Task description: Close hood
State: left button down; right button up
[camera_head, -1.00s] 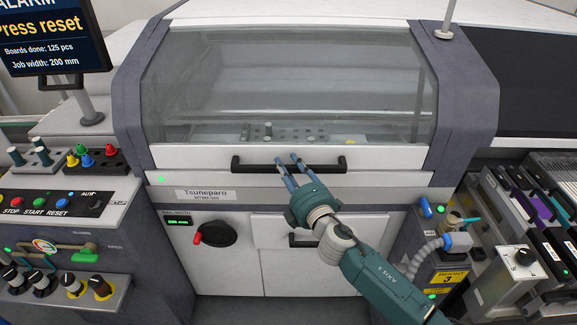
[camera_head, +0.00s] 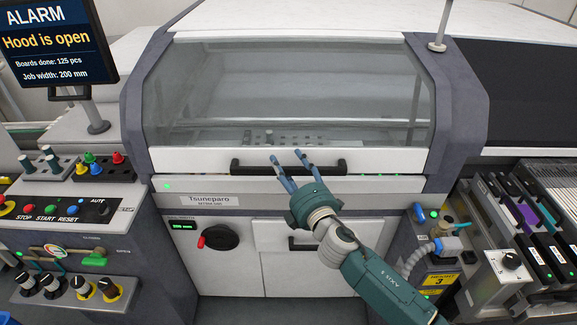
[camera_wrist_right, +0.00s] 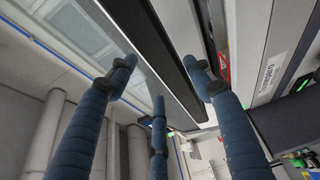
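The hood (camera_head: 290,85) of the white and grey machine has a clear window and a white lower front edge. It looks low over the front; any gap under it is too small to tell. Its black handle (camera_head: 290,168) runs across the front edge. My right gripper (camera_head: 288,157) is at the handle's middle, its blue fingers spread and reaching past the bar. In the right wrist view the dark handle (camera_wrist_right: 168,50) passes between the spread fingers; contact is unclear. The screen (camera_head: 48,42) reads "ALARM, Hood is open". My left gripper is out of view.
A control panel (camera_head: 60,208) with buttons and knobs stands at the left. A rotary handle (camera_head: 222,237) and a lower door handle (camera_head: 308,243) are below the hood. Feeders (camera_head: 520,215) stand at the right. A thin post (camera_head: 442,22) rises at the top right.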

jog(key=v, duration=1.2)
